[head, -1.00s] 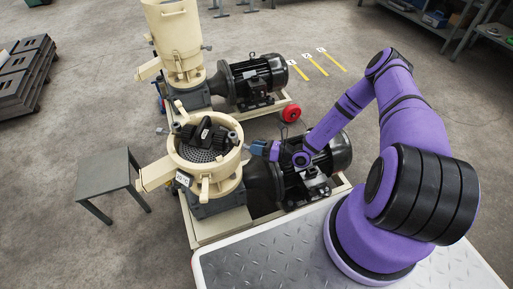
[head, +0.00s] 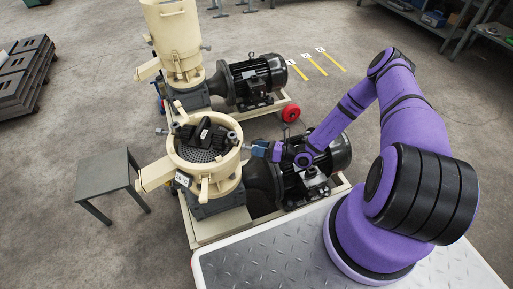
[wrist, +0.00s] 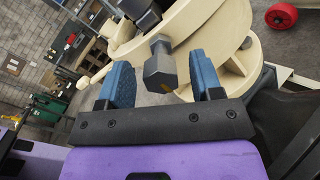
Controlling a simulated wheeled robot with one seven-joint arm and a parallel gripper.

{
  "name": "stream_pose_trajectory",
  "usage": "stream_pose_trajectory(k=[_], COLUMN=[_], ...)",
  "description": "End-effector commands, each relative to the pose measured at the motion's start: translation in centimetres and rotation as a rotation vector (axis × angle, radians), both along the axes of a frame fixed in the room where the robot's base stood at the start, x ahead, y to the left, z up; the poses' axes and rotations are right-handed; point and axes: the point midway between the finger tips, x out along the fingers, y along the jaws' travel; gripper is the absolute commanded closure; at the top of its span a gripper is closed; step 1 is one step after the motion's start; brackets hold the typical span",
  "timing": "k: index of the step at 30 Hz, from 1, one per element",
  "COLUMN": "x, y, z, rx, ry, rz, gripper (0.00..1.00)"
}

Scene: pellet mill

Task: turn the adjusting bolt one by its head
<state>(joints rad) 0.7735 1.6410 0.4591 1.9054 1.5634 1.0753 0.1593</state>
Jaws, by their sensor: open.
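The adjusting bolt's grey hex head (wrist: 160,68) is in the upper middle of the wrist view, sticking out from the cream mill housing (wrist: 195,22). My gripper (wrist: 166,80) is open, with one blue finger on each side of the head. Gaps show between the head and both fingers, so it is not gripped. In the head view my gripper (head: 261,150) is at the right side of the open cream mill pan (head: 180,170). The bolt is too small there to tell apart clearly from the fingertips.
A black roller assembly (head: 205,133) sits in the pan. A black motor (head: 320,165) lies beneath my wrist. A second mill (head: 175,40) stands behind, with its own motor (head: 258,78). A small grey table (head: 104,172) is at the left.

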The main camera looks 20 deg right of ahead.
Motion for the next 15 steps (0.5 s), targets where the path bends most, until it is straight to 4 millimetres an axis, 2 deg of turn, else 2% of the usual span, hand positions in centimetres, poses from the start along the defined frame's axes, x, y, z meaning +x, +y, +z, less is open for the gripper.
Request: stream_pose_trajectory(k=[9, 15], x=[-3.3, -4.9], y=[-4.9, -7.2], z=[0.0, -0.1], rx=[-0.003, -0.002], ry=[0.001, 0.001], rz=[-0.003, -0.003], gripper=[0.40, 0.40])
